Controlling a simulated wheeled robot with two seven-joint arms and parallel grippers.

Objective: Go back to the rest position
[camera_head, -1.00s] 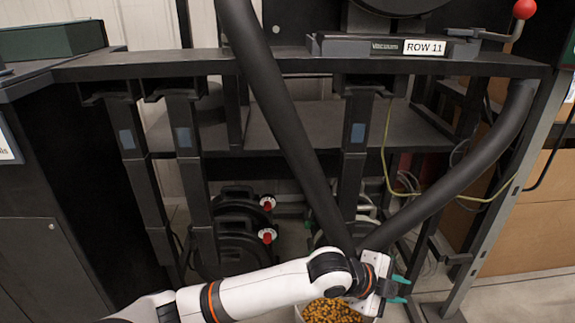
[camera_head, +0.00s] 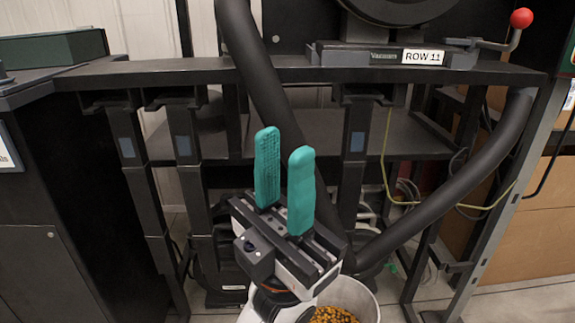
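My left gripper (camera_head: 284,182) shows in the middle of the head view, with its two teal fingers pointing up. The fingers are apart with nothing between them. It stands in front of the black frame and the thick black hose, with its wrist at the bottom edge. My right gripper is not in view.
A light bucket (camera_head: 358,296) with brown-yellow grains stands just right of my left wrist, partly hidden. The black metal frame (camera_head: 190,72) spans the view, with a ROW 11 label (camera_head: 423,57) and a red-knobbed lever (camera_head: 521,18). Thick black hoses (camera_head: 450,195) cross it. A dark cabinet (camera_head: 60,220) stands left.

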